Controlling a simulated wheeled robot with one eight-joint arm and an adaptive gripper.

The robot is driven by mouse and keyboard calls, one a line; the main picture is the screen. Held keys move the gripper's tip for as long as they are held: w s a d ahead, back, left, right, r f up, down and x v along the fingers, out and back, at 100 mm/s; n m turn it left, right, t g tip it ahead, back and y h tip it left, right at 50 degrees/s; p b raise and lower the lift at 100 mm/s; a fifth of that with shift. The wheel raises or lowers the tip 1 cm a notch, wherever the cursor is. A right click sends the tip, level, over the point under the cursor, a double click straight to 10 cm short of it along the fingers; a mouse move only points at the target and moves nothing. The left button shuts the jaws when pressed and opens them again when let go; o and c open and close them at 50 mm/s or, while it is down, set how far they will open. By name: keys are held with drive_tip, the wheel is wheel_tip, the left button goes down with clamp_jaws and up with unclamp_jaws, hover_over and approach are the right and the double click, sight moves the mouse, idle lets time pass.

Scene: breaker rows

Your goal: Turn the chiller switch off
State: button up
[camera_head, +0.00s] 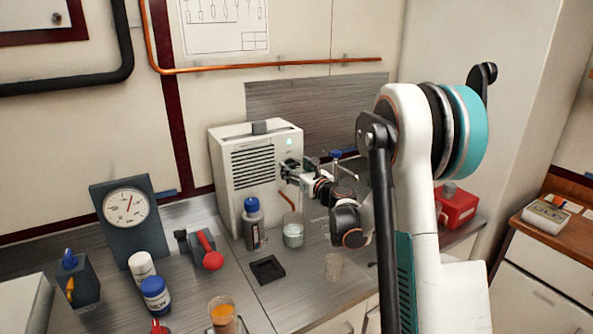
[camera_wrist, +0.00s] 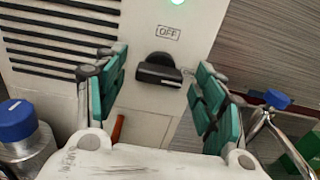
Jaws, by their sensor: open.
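The chiller (camera_head: 268,188) is a pale box with a slatted vent, standing against the back wall in the head view. Its front panel (camera_wrist: 145,18) fills much of the wrist view. The black switch knob (camera_wrist: 158,70) sits below a label reading OFF (camera_wrist: 168,33). Its bar lies nearly level, tilted slightly down to the right, pointing away from that label. Another label at its right end is partly hidden. A green light (camera_head: 289,141) glows above. My gripper (camera_wrist: 160,84) is open, its teal fingers on either side of the knob, with visible gaps. The gripper hides the knob in the head view.
A blue-capped bottle (camera_head: 252,224) and a glass beaker (camera_head: 293,231) stand close before the chiller. A dial gauge (camera_head: 125,208), a red-knobbed device (camera_head: 207,252) and jars stand left. A red container (camera_head: 456,206) is right, behind my arm.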

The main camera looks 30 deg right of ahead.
drive_tip(key=c, duration=1.1)
drive_tip(key=shift+o, duration=0.2)
drive_tip(key=shift+n, duration=0.3)
drive_tip(key=n, duration=0.3)
drive_tip(key=shift+a+n, duration=0.1)
drive_tip(key=shift+n, duration=0.3)
drive_tip(key=n, duration=0.4)
drive_tip(key=shift+f+b, duration=0.1)
drive_tip(key=shift+b, duration=0.3)
drive_tip(key=n, duration=0.5)
drive_tip(key=shift+a, duration=0.1)
drive_tip(key=shift+f+n+b, duration=0.15)
drive_tip(key=shift+n+b, duration=0.15)
drive_tip(key=shift+n, duration=2)
